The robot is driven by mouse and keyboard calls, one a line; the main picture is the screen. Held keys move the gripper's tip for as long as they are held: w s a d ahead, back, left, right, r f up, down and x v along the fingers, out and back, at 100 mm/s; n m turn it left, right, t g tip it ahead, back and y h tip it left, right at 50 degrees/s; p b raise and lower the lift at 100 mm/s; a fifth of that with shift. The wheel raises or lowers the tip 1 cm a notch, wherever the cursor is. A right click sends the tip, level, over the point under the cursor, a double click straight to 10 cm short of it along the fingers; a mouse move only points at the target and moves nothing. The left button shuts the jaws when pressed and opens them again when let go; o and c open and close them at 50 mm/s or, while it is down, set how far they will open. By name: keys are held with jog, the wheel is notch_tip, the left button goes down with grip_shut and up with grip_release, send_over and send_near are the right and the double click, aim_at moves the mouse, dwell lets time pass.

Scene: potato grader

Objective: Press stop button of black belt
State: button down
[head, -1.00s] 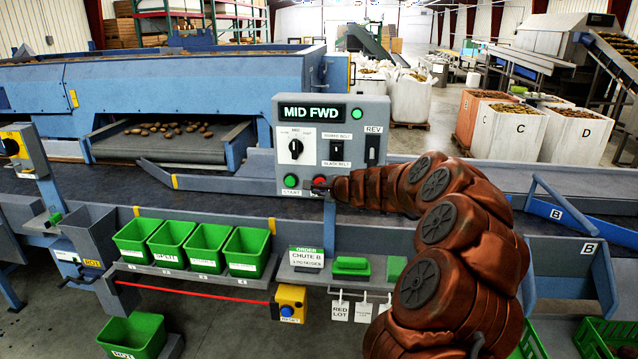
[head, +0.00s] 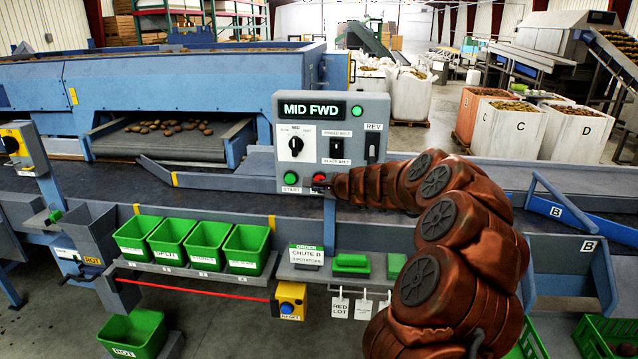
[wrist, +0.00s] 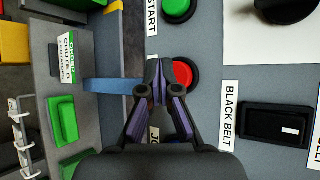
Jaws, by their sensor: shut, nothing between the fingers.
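My gripper (wrist: 157,72) is shut and empty. In the head view my gripper (head: 322,186) is small and dark at the panel's lower edge. The selector switch (head: 336,149) sits above a BLACK BELT label (wrist: 229,115).
A REV switch (head: 373,149) and a round knob (head: 296,146) are on the same panel. Green bins (head: 245,250) stand on a shelf in front. A yellow reset box (head: 291,300) hangs below. The dark belt (head: 100,205) runs behind.

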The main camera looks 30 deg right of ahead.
dwell(0.4)
jog(key=shift+w+d, duration=0.25)
jog(key=shift+w, duration=0.05)
jog(key=shift+w+d+p, duration=0.35)
jog(key=shift+d+p, duration=0.05)
jog(key=shift+p, duration=0.1)
dwell(0.9)
jog(key=shift+s+a, duration=0.1)
jog(key=shift+s+a+b, duration=0.5)
jog(key=shift+s+b, duration=0.05)
jog(key=shift+s, duration=0.05)
dwell(0.5)
